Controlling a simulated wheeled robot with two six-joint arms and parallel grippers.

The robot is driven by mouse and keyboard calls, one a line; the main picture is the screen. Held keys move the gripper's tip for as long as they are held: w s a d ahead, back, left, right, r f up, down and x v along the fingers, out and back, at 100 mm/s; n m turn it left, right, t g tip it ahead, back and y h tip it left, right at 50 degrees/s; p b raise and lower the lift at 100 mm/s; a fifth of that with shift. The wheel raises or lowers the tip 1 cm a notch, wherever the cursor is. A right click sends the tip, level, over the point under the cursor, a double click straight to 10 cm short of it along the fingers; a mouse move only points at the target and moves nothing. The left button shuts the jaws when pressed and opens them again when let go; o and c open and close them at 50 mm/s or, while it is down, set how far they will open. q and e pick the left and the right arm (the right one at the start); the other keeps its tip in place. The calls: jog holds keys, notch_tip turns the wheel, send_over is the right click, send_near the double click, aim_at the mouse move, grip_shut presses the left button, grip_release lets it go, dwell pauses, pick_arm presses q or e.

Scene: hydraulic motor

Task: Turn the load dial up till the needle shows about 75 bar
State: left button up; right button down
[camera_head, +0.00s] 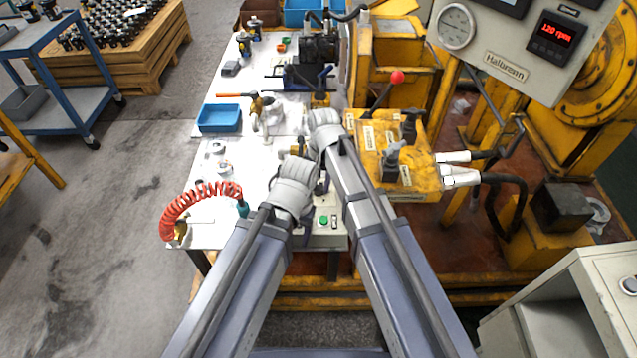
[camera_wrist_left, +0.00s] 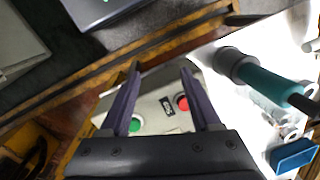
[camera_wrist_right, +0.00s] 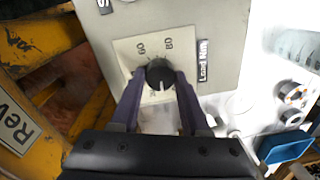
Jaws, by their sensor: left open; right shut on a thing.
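The load dial (camera_wrist_right: 160,72) is a black round knob on a pale panel with a printed scale, beside a label (camera_wrist_right: 203,61) reading "Load Nm". My right gripper (camera_wrist_right: 160,77) is shut on it, one finger on each side. My left gripper (camera_wrist_left: 161,68) is open and empty above a panel with a green button (camera_wrist_left: 135,125) and a red button (camera_wrist_left: 182,102). A round white gauge (camera_head: 456,26) sits on the grey panel at the upper right. Its needle is too small to read. My wrists hide the dial in the head view.
A red display (camera_head: 556,35) beside the gauge reads about 120 rpm. A yellow valve block (camera_head: 375,165) with a red-knobbed lever (camera_head: 397,77) stands right of my right wrist. A blue tray (camera_head: 220,118) and a red coiled hose (camera_head: 190,200) are on the white bench.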

aim_at(320, 188)
jog(key=m, duration=0.4)
jog(key=shift+m, duration=0.4)
dwell(0.4)
jog(key=shift+c, duration=1.9)
grip_release()
jog(key=shift+r, duration=0.15)
jog(key=r+p, duration=0.7)
jog(key=p, duration=0.1)
jog(key=shift+s+d+r, duration=0.15)
jog(key=shift+s+r, duration=0.05)
jog(key=shift+r, duration=0.15)
jog(key=shift+f, duration=0.15)
